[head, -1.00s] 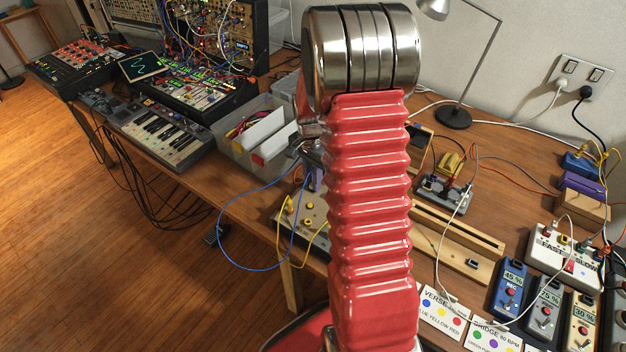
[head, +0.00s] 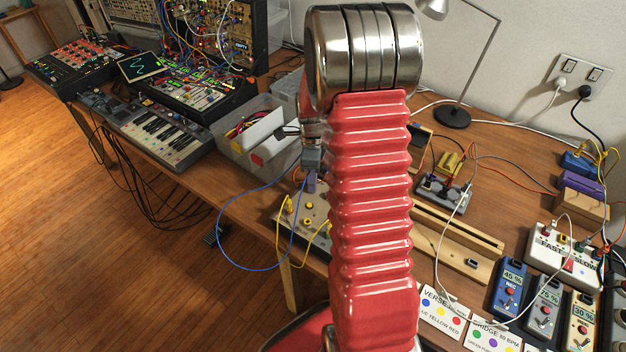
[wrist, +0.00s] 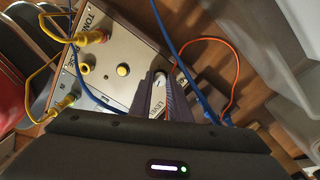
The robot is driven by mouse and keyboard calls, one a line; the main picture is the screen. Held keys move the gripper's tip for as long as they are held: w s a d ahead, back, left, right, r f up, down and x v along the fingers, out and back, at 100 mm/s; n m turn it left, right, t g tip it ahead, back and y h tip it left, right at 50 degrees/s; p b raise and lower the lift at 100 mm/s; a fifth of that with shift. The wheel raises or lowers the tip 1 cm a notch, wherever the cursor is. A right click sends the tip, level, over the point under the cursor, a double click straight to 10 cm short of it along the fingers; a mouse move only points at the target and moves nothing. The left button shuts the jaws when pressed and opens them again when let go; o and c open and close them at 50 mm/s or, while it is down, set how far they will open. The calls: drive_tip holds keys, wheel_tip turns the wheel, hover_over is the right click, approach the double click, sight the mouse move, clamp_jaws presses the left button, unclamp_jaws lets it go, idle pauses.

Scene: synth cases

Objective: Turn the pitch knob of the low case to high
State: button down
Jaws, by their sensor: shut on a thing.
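The low case (head: 288,219) has a beige panel with yellow knobs and yellow plugs and sits at the table's front edge, partly behind my arm. In the wrist view its panel (wrist: 118,22) fills the upper middle, with a partly readable "TONE" label and a "LEVEL" label between my fingers. A round yellow knob (wrist: 123,70) stands free left of my fingers. My gripper (wrist: 163,80) is down at the panel's right side, shut on a knob that is mostly hidden between the fingers. I cannot read a pitch label. In the head view my gripper (head: 311,160) shows only partly beside the arm.
Yellow cables (wrist: 40,62) plug into the case's left side. A blue cable (wrist: 160,22) crosses close to my fingers and an orange cable (wrist: 232,62) loops right. A grey bin (head: 235,140) stands behind the case. Pedals and cards fill the table's right.

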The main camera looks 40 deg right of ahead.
drive_tip(key=m, duration=0.6)
drive_tip(key=shift+w+r+m, duration=0.15)
drive_tip(key=shift+w+m, duration=0.05)
drive_tip(key=shift+m, duration=0.1)
drive_tip(key=m, duration=0.5)
drive_tip(key=shift+m, duration=0.3)
drive_tip(key=c, duration=1.7)
unclamp_jaws()
drive_tip(key=shift+s+a, duration=0.1)
drive_tip(key=shift+s, duration=0.05)
drive_tip(key=shift+o, duration=0.2)
wheel_tip(320, 180, up, 14)
drive_tip(key=shift+d+f, duration=0.25)
